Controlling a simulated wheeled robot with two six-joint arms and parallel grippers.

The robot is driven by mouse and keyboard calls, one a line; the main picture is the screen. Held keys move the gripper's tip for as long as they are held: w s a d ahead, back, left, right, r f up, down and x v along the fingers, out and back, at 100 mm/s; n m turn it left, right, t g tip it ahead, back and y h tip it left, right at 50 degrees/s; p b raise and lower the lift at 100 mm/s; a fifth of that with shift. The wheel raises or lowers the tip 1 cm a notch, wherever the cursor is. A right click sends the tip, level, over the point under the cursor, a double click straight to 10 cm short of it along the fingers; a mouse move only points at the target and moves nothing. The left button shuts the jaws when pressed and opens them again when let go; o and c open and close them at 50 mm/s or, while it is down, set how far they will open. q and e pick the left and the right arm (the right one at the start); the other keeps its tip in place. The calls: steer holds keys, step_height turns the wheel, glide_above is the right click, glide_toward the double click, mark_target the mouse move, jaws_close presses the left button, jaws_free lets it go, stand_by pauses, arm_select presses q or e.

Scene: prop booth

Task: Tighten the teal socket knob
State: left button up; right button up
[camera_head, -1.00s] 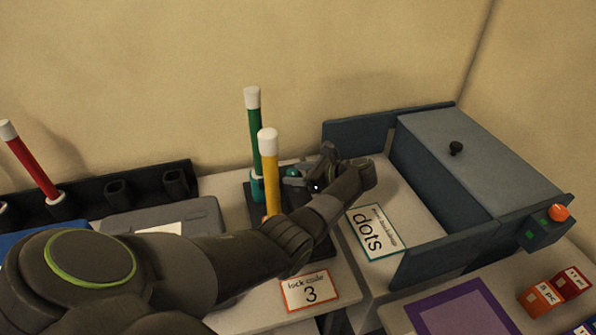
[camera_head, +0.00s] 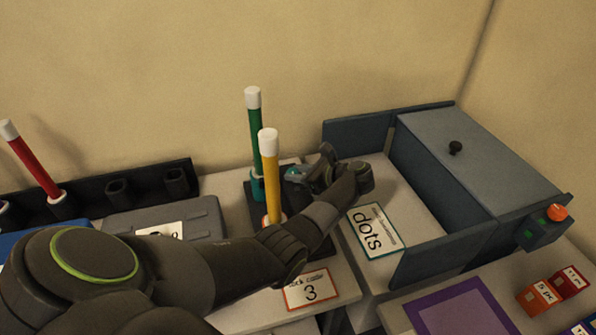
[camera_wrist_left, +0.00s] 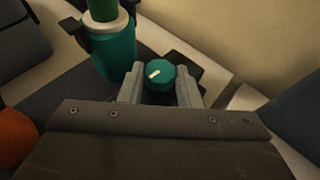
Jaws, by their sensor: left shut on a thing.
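The teal socket knob (camera_wrist_left: 160,74) is a round teal cap with a white mark pointing to the lower left in the left wrist view. My left gripper (camera_wrist_left: 160,90) has a finger on each side of it and is shut on it. In the head view the gripper (camera_head: 299,178) is at the dark base, and only a bit of the knob (camera_head: 292,171) shows. The teal socket (camera_head: 257,186) stands just left of the knob and holds an upright green stick (camera_head: 255,130) with a white top. My right gripper is not in view.
A yellow stick (camera_head: 270,175) stands in an orange-ringed socket close to my left forearm. An open blue-grey box (camera_head: 420,265) with a "dots" card (camera_head: 375,231) is at right. A "lock code 3" card (camera_head: 309,291) lies in front. A black rack (camera_head: 145,187) holds a red stick (camera_head: 33,160).

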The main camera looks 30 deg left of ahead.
arm_select(q)
steer(key=m+t+p, duration=0.1)
steer(key=m+t, duration=0.1)
steer(key=m+t+h+p, duration=0.1)
steer(key=t, duration=0.1)
steer(key=s+m+t+p, duration=0.1)
steer(key=m+t, duration=0.1)
steer(key=shift+a+r+m+h, duration=0.1)
steer(key=shift+r+m+h, duration=0.05)
steer(key=shift+m+h, duration=0.15)
steer(key=shift+s+a+m+t+h+p, duration=0.1)
steer(key=shift+m+t+h+p, duration=0.9)
steer(key=shift+m+t, duration=0.45)
steer(key=shift+t, duration=0.25)
steer(key=o, duration=1)
steer(key=shift+c, duration=0.2)
